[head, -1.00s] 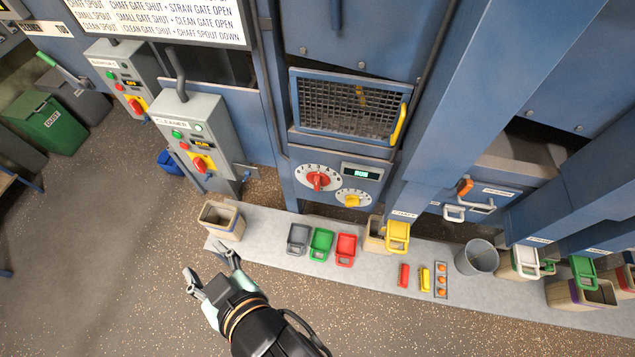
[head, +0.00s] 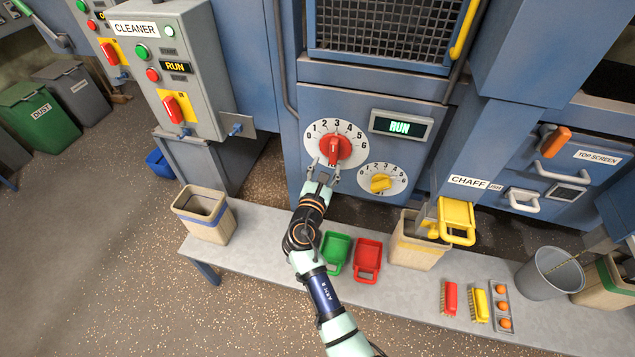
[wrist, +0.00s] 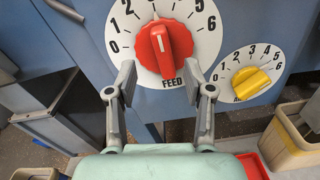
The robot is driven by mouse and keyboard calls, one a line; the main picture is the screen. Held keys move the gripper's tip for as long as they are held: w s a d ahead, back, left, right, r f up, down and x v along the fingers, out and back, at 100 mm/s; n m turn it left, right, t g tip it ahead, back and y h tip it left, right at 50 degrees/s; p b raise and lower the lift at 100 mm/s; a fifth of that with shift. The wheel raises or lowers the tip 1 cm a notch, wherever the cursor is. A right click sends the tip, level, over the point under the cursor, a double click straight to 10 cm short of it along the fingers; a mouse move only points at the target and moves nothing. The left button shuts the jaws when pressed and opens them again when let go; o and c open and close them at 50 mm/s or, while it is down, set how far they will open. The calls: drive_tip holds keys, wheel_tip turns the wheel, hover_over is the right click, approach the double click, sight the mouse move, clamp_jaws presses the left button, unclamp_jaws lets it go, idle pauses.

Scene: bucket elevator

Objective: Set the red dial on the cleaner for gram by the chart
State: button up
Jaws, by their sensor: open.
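The red dial (head: 334,149) sits on a round white numbered plate on the blue cleaner front. The wrist view shows the same red dial (wrist: 165,46) above the word FEED. Its white mark points up, roughly towards 3; the exact number is hard to read. My gripper (head: 324,170) is open and empty just below the dial. In the wrist view its fingers (wrist: 160,70) stand apart, at the lower left and lower right of the knob, with no clear grip on it. The chart is out of view.
A smaller yellow dial (head: 381,183) is at the lower right, near my right finger. The cleaner box (head: 172,75) stands left. Below, a grey bench (head: 255,255) holds bins, scoops and brushes.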

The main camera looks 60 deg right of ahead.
sight(333, 154)
drive_tip(key=d+f+b, duration=0.1)
drive_tip(key=d, duration=0.1)
drive_tip(key=w+d+f+n+b, duration=0.1)
drive_tip(key=d+b, duration=0.1)
drive_tip(key=d, duration=0.1)
drive_tip(key=w+d+f+n+b, duration=0.1)
drive_tip(key=d+b, duration=0.1)
drive_tip(key=d, duration=0.1)
drive_tip(key=shift+w+d, duration=0.1)
drive_tip(key=shift+w, duration=0.1)
drive_tip(key=shift+w+d, duration=0.1)
drive_tip(key=shift+d, duration=0.2)
drive_tip(key=shift+r, duration=0.1)
